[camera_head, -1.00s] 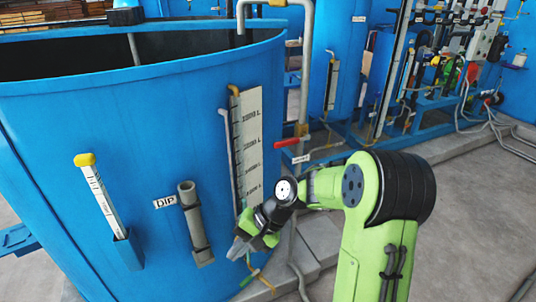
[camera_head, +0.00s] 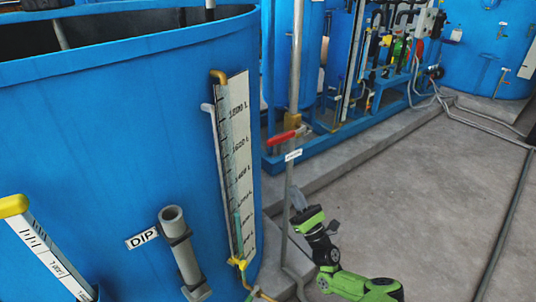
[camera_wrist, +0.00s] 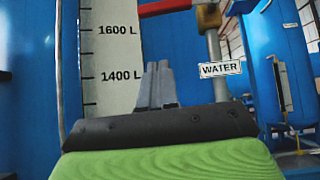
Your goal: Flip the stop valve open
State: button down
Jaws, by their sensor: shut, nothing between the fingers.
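The valve with a red lever (camera_head: 283,138) and a brass body (camera_head: 292,119) sits on a vertical grey pipe beside the big blue tank. The lever lies roughly level, crosswise to the pipe. I cannot tell the exact depth gap to the lever.
The blue tank (camera_head: 110,120) fills the left, with a level scale (camera_head: 238,160), a DIP tube (camera_head: 183,250) and a yellow-capped gauge (camera_head: 45,245). A WATER tag (camera_wrist: 220,69) hangs on the pipe below the valve. Open concrete floor (camera_head: 430,200) lies to the right.

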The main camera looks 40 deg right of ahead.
aim_at(287, 136)
jog(key=shift+s+d+m+h, duration=0.2)
jog(key=shift+s+m+h, duration=0.1)
jog(key=shift+m+h, duration=0.1)
jog(key=s+a+r+x, duration=0.1)
jog(key=s+r+x, duration=0.1)
jog(key=x, duration=1)
jog(key=shift+w+d+r, duration=0.25)
jog(key=shift+d+r, duration=0.1)
jog(key=shift+d, duration=0.1)
